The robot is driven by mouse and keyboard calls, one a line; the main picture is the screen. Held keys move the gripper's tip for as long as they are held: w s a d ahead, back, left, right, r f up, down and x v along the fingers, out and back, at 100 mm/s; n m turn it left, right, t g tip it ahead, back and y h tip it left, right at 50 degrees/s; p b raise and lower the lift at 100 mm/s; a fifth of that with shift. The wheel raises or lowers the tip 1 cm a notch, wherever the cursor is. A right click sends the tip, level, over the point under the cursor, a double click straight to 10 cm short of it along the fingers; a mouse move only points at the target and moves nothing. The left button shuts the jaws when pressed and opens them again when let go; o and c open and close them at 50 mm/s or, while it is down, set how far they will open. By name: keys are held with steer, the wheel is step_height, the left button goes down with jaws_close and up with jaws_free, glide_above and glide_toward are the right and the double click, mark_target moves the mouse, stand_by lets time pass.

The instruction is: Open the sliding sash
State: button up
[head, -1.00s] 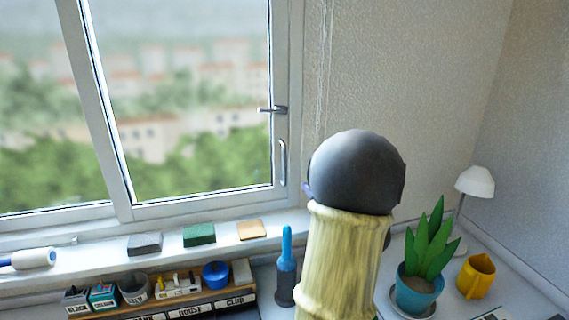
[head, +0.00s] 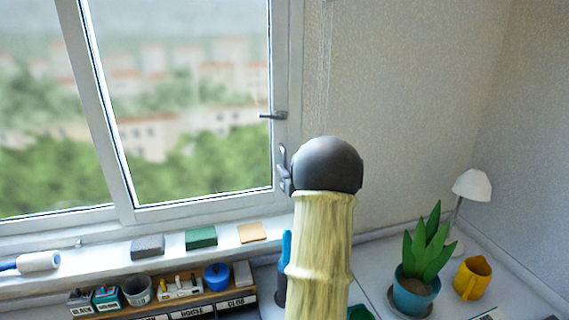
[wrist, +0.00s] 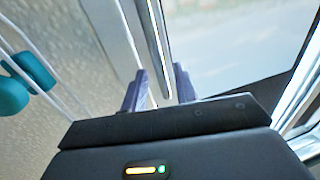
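The sliding sash (head: 125,130) is a white-framed glass pane, standing in the window with a view of trees and buildings. A lever latch (head: 273,115) sticks out of its right stile.
Foam blocks and a roller (head: 38,262) lie on the sill (head: 110,250). Below are an organizer (head: 190,300) with cups and a blue bottle (head: 284,250). A potted plant (head: 425,250), yellow mug (head: 472,278) and lamp (head: 472,186) stand right. Blind cords with teal ends (wrist: 30,72) hang nearby.

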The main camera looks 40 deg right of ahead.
mark_target(285, 166)
steer(key=shift+x, duration=1.55)
jaws_close()
